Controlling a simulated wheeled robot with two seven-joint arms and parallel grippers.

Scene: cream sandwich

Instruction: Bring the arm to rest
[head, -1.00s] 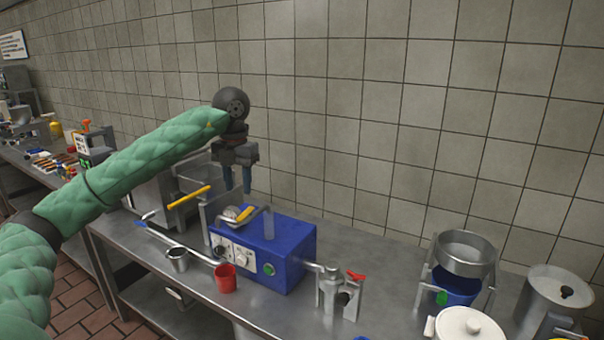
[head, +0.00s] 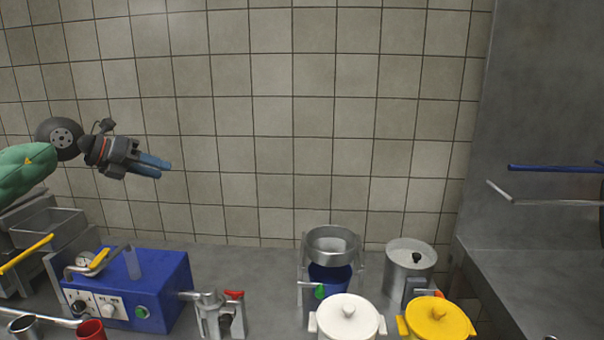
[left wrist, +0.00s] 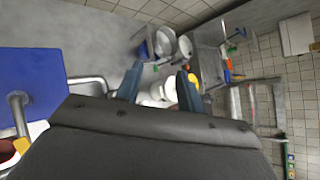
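My left gripper (head: 155,165) is held up in the air in the head view, in front of the tiled wall and above the blue machine. Its blue-grey fingers point to the right and slightly down. In the left wrist view the two fingers (left wrist: 160,84) are apart with nothing between them. My green padded left arm comes in at the left edge. My right gripper is in neither view now.
Below stands the blue machine (head: 165,285) with a yellow-handled lever. To the right are a metal sieve pot (head: 332,243), a steel pot (head: 412,262), a white pot (head: 348,318) and a yellow pot (head: 437,321). The air right of the gripper is clear.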

